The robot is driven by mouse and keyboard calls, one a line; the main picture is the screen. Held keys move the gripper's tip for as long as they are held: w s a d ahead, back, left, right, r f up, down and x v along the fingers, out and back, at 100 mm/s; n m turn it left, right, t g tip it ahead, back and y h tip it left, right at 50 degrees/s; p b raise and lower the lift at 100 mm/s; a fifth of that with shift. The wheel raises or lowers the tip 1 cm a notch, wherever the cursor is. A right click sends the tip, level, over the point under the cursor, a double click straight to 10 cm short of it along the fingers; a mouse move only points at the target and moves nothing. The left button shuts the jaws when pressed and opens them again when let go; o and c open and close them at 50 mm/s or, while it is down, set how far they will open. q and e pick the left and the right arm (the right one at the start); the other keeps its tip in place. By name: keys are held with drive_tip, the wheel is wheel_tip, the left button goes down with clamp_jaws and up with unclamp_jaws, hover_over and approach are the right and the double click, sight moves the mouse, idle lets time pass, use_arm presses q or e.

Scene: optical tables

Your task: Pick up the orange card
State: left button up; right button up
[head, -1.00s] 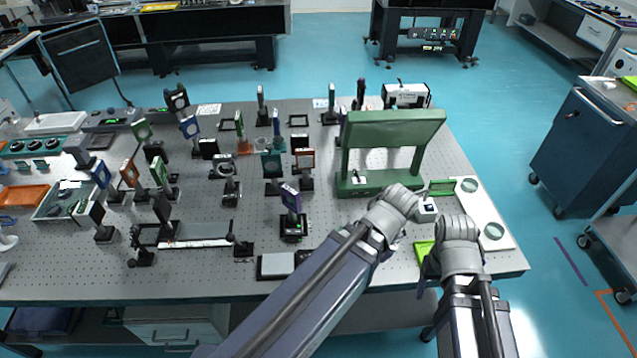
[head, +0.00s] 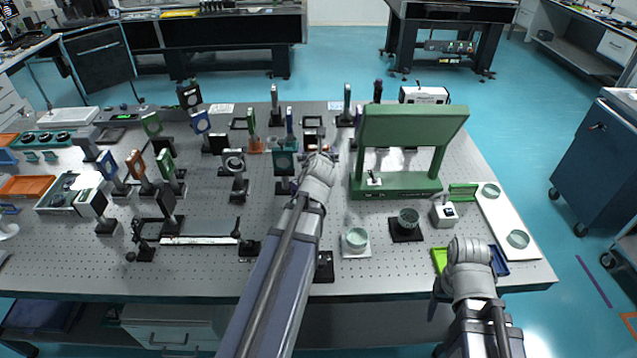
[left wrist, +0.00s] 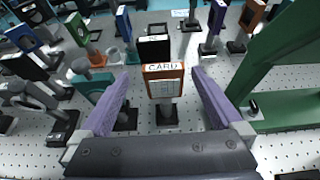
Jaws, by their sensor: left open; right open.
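The orange card (left wrist: 165,85) stands upright on a post with a dark base, with "CARD" on its top edge, in the left wrist view. My left gripper (left wrist: 160,72) is open, its two purple fingers on either side of the card with gaps showing; I see no contact.
A large green stand (head: 412,125) is just right of my left gripper. A black mount (left wrist: 154,47) stands close behind the card. Several posted optics crowd the left. A round dish (head: 356,238) and a dark mount (head: 407,222) are at the front, near a white tray (head: 500,215).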

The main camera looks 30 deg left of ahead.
use_arm(q)
drive_tip(key=b+x, duration=0.1)
drive_tip(key=x, duration=0.2)
drive_tip(key=shift+w+f+b, duration=0.15)
drive_tip(key=shift+w+b, duration=0.05)
drive_tip(key=shift+b, duration=0.15)
drive_tip(key=b+x, duration=0.1)
drive_tip(key=x, duration=0.1)
drive_tip(key=b+x, duration=0.1)
drive_tip(key=x, duration=0.1)
drive_tip(key=shift+w+d+f, duration=0.1)
drive_tip(key=shift+w+f, duration=0.05)
drive_tip(key=shift+f, duration=0.2)
clamp_jaws()
idle(0.5)
